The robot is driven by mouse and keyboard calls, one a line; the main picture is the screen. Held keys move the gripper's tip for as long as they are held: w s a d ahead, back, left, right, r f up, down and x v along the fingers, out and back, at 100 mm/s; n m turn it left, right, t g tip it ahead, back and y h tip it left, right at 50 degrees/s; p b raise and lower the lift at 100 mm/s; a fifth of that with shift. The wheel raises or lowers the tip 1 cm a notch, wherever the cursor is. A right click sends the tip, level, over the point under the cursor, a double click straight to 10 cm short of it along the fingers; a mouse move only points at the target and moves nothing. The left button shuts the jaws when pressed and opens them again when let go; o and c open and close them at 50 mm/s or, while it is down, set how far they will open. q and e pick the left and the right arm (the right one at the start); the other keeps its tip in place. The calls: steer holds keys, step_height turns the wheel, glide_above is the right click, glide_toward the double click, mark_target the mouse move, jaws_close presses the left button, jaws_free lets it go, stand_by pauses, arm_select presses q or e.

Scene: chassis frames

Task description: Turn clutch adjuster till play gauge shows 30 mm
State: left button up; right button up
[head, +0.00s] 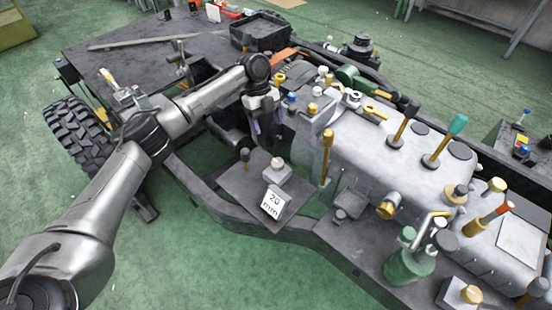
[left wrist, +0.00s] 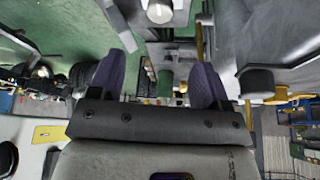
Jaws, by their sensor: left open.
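The play gauge (head: 273,203) is a white block reading "20 mm", standing on a dark plate (head: 240,192) low in the middle of the chassis. Beside it on the plate are a grey block with a pale round top (head: 277,166) and a black knob on a stem (head: 245,155). I cannot tell which part is the clutch adjuster. My left gripper (head: 266,125) points down above and behind the plate, near the gearbox side. Its purple fingers are apart, with nothing held between them in the left wrist view (left wrist: 155,78). My right gripper is not in view.
The grey gearbox housing (head: 385,150) with several levers and yellow-capped parts stands right of the gripper. A yellow upright rod (head: 327,155) rises near the plate. A dark bench (head: 130,50) with tools and a black tray is behind. A green oil can (head: 408,262) stands front right.

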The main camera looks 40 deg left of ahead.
mark_target(277, 162)
arm_select(q)
steer(key=b+x, duration=0.3)
steer(key=x, duration=1)
steer(key=shift+s+d+f, duration=0.15)
steer(key=shift+f, duration=0.05)
